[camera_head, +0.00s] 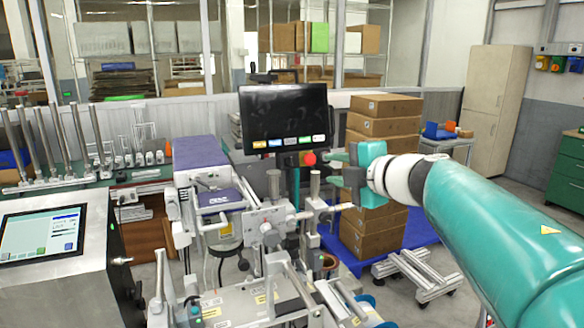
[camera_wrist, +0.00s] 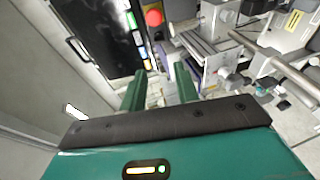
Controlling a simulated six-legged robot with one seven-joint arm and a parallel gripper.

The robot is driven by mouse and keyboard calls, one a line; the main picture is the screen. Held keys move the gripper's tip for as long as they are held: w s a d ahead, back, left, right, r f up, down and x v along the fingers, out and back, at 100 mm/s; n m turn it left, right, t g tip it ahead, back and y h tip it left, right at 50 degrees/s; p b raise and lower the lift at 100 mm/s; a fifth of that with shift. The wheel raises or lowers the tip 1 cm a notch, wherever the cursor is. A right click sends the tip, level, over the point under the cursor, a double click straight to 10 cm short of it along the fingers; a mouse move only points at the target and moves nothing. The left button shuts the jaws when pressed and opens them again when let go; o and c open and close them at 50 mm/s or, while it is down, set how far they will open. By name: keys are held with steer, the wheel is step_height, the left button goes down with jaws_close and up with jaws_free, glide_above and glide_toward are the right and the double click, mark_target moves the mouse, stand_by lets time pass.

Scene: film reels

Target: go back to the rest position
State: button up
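My teal arm (camera_head: 500,225) reaches in from the right edge of the head view. My gripper (camera_head: 329,169) is at its end, in front of the machine and close to the red button below the dark monitor (camera_head: 284,118). The gripper also shows in the wrist view (camera_wrist: 158,76), with its two green fingers apart and nothing between them. The dark monitor panel also shows in the wrist view (camera_wrist: 95,35), beyond the fingers. I cannot tell the exact distance from the fingertips to the machine.
A machine with metal rods and clamps (camera_head: 275,225) stands below and left of the gripper. Stacked cardboard boxes (camera_head: 385,125) stand behind it on a blue pallet. A touchscreen console (camera_head: 45,238) is at the left. Some bare floor (camera_head: 480,210) shows behind my arm.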

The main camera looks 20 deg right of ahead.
steer(key=s+a+f+m+g+h, duration=0.1)
steer(key=s+a+f+m+g, duration=0.3)
steer(key=s+a+f+m, duration=0.4)
steer(key=s+a+f+m+g+h, duration=0.2)
steer(key=s+a+f+m+g, duration=0.3)
steer(key=f, duration=1)
steer(key=s+a+m, duration=0.3)
steer(key=s+m, duration=0.2)
steer(key=m, duration=0.2)
steer(key=shift+s+g, duration=0.3)
steer(key=shift+s, duration=0.05)
steer(key=shift+c, duration=0.2)
